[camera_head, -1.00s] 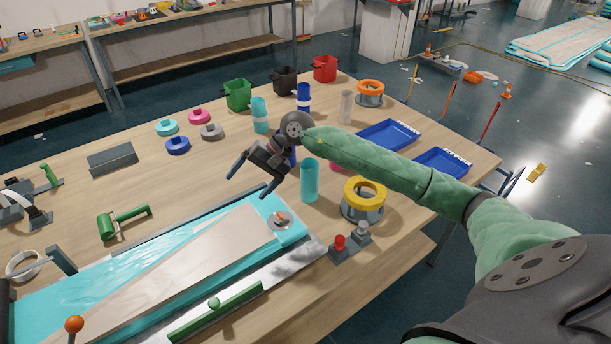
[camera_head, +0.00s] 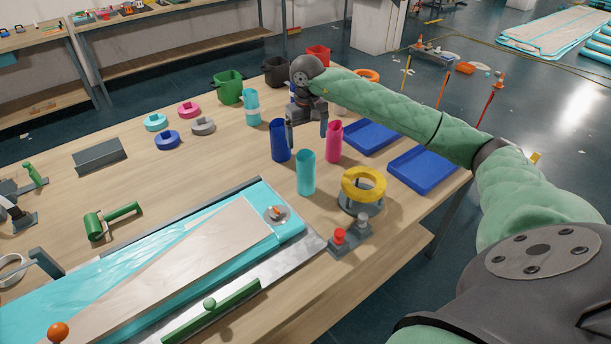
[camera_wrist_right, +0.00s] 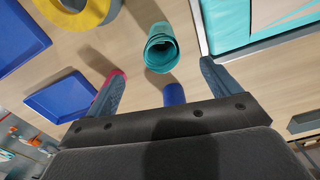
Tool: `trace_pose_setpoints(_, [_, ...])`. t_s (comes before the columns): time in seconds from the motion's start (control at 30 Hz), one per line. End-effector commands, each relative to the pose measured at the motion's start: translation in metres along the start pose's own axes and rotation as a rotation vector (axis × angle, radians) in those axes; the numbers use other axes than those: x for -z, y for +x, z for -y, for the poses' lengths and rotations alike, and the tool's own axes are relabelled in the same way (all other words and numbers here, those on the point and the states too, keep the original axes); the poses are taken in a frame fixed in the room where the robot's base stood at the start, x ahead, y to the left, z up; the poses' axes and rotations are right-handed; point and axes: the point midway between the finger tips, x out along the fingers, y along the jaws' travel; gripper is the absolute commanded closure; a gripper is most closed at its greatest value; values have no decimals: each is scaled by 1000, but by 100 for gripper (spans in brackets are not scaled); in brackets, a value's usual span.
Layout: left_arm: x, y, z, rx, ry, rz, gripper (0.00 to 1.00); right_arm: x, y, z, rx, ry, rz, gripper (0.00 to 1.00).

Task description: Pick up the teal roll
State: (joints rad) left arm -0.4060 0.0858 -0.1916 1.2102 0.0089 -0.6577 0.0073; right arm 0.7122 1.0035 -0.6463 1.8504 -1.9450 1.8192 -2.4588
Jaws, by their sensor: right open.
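The teal roll (camera_head: 306,173) stands upright on the table, in front of a blue roll (camera_head: 280,140) and a pink roll (camera_head: 334,142). My right gripper (camera_head: 307,138) points down, open and empty, above and behind the teal roll. In the right wrist view the teal roll (camera_wrist_right: 161,48) shows its open end ahead of the gap between my fingers, apart from both. The blue roll (camera_wrist_right: 174,94) shows low in that gap, partly hidden by the gripper body. The pink roll (camera_wrist_right: 117,75) is mostly hidden behind the left finger. My left gripper is out of view.
A yellow ring on a stand (camera_head: 363,187) is right of the teal roll. Blue trays (camera_head: 424,170) lie farther right. A teal roll with a pale band (camera_head: 252,107) stands farther back. A bench with a teal sheet (camera_head: 262,205) lies in front.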

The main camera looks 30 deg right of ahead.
Motion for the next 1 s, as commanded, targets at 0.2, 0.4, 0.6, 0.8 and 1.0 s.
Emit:
trace_pose_setpoints(0.2, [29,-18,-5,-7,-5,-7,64,0,22,0,1,0,0,11])
trace_pose_setpoints(0.4, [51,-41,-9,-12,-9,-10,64,0,35,0,2,1,0,11])
trace_pose_setpoints(0.6, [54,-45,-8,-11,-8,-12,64,0,44,1,3,1,2,11])
trace_pose_setpoints(0.8, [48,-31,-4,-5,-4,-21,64,0,59,1,3,2,0,11])
trace_pose_setpoints(1.0, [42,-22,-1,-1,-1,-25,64,0,66,1,3,2,2,11])
